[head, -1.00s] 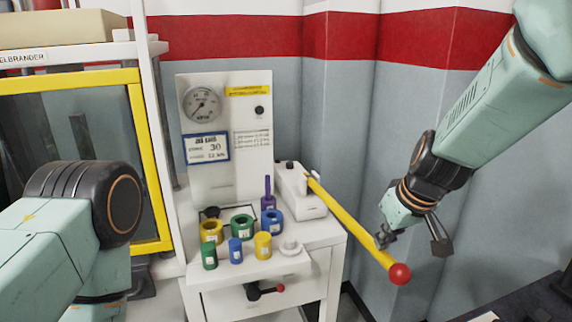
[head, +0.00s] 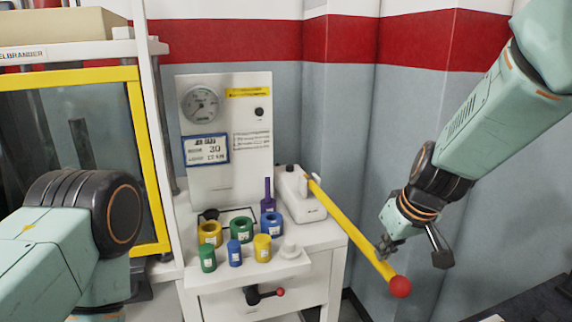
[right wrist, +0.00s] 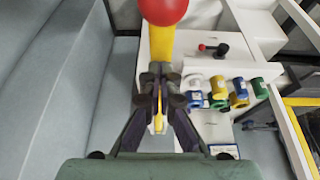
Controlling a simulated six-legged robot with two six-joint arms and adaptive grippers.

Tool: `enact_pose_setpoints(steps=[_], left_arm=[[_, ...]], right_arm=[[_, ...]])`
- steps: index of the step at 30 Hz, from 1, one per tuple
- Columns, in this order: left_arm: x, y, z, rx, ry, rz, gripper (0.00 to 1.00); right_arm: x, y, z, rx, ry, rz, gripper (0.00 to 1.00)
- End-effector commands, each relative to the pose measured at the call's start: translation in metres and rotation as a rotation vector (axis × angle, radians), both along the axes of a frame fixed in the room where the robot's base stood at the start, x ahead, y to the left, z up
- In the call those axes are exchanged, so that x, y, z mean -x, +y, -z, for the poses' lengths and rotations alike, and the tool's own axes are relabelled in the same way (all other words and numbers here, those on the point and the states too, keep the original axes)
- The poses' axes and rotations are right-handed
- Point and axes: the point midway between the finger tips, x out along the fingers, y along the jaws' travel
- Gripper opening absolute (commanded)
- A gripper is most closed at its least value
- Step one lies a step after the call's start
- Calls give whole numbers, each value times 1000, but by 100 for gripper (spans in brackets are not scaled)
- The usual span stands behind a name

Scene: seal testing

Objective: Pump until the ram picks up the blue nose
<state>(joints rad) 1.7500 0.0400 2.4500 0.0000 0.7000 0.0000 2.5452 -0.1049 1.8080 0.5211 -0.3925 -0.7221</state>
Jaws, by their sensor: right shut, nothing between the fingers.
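The yellow pump lever (head: 345,234) with a red ball end (head: 400,287) slopes down to the right from the white pump block (head: 301,197). My right gripper (head: 386,248) is shut and empty against the lever, just short of the ball. In the right wrist view its fingers (right wrist: 159,90) are together over the yellow bar. A small blue cylinder (head: 235,253) and a blue ring (head: 272,224) are on the white stand; I cannot tell whether either is the blue nose. A grey column, possibly the ram, shows dimly behind the yellow-framed window (head: 147,165). My left gripper is out of view.
A gauge (head: 200,104) stands on the white panel above the stand. Green, yellow and purple pieces stand near the blue ones. A small red-knobbed handle (head: 265,295) sits on the stand's front. The grey wall (head: 345,150) is close behind the lever.

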Motion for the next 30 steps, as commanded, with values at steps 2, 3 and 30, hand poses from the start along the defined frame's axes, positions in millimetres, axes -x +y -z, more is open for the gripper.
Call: enact_pose_setpoints(steps=[2,3,30], left_arm=[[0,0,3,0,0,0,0],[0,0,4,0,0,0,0],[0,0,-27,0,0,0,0]], right_arm=[[1,0,4,0,1,0,0],[0,0,5,0,1,0,0],[-1,0,-32,0,0,-1,0]])
